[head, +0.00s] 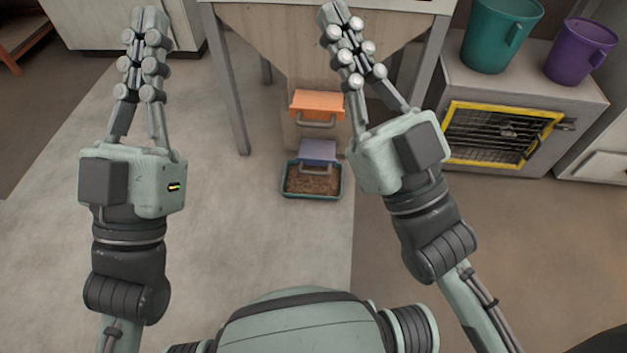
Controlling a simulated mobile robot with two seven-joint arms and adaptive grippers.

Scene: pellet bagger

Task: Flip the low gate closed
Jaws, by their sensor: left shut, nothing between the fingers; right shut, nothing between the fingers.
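The pellet bagger's wooden hopper (262,32) stands at the top middle on grey legs. An orange gate (318,104) with a grey handle is on its chute. Below it is a lower blue-grey gate (317,150), also with a grey handle, just above a teal tray (312,196) of brown pellets. Whether the low gate is open or closed is hard to tell. My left gripper (151,22) is shut and empty, well left of the gates. My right gripper (333,14) is shut and empty, in front of the hopper, above the gates in the picture.
A teal bucket (492,38) and a purple bucket (580,52) stand on a grey cabinet (462,82) with a yellow-framed grille (502,135) at the right. A hopper leg (230,95) stands left of the gates. The floor left of the tray is clear.

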